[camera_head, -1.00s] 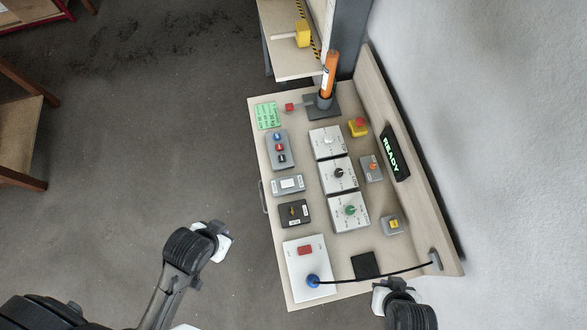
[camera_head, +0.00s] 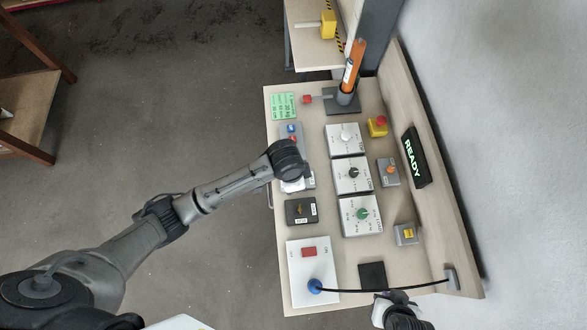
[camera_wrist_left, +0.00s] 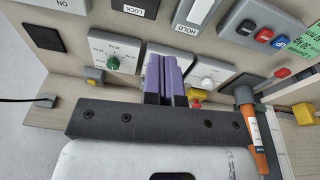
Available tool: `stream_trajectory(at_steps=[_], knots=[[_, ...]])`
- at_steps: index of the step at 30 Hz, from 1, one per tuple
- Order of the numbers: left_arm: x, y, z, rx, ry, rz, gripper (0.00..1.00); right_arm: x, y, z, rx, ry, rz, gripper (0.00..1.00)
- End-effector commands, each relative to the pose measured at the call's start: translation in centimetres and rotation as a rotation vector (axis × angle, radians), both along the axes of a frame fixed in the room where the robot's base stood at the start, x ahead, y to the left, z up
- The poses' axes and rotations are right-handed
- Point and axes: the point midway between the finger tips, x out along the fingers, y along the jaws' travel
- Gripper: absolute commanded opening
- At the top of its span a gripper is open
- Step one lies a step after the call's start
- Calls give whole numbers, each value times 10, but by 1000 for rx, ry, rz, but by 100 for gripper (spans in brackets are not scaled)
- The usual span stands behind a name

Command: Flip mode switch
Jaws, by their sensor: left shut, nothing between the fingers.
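No label reading "mode" is legible, so I cannot tell which control is the mode switch. Candidates are the grey box with an orange knob (camera_head: 389,171), the dark LOCK box (camera_head: 300,211) with its yellow-marked switch, and three dial panels with white (camera_head: 345,138), black (camera_head: 353,174) and green (camera_head: 361,213) knobs. My left gripper (camera_wrist_left: 166,65) is shut and empty, its purple fingers in front of the middle dial panel in the left wrist view. My right gripper (camera_head: 388,303) is at the bottom edge, fingers unclear.
The bench (camera_head: 330,262) also holds a red emergency button on yellow (camera_head: 377,126), a small yellow-topped box (camera_head: 406,233), a white panel with a blue plug and cable (camera_head: 312,268), and an upright orange tool (camera_head: 353,65). A READY display (camera_head: 414,157) stands on the right.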

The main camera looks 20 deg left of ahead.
Motion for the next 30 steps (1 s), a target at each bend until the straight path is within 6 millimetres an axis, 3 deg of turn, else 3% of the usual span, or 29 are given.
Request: stream_trajectory(at_steps=[1,3,10,25,30], knots=[[16,6,-5,33,4,-23,0,0,1,-9,1,0,-1,0],[30,13,-7,67,19,-49,0,0,1,-13,3,-1,-2,0],[58,31,-7,136,49,-85,0,0,2,-21,7,0,-4,0],[64,35,-5,148,56,-90,0,0,1,-21,4,0,-2,0],[63,35,-16,147,58,-89,0,0,0,-21,-2,0,2,0]])
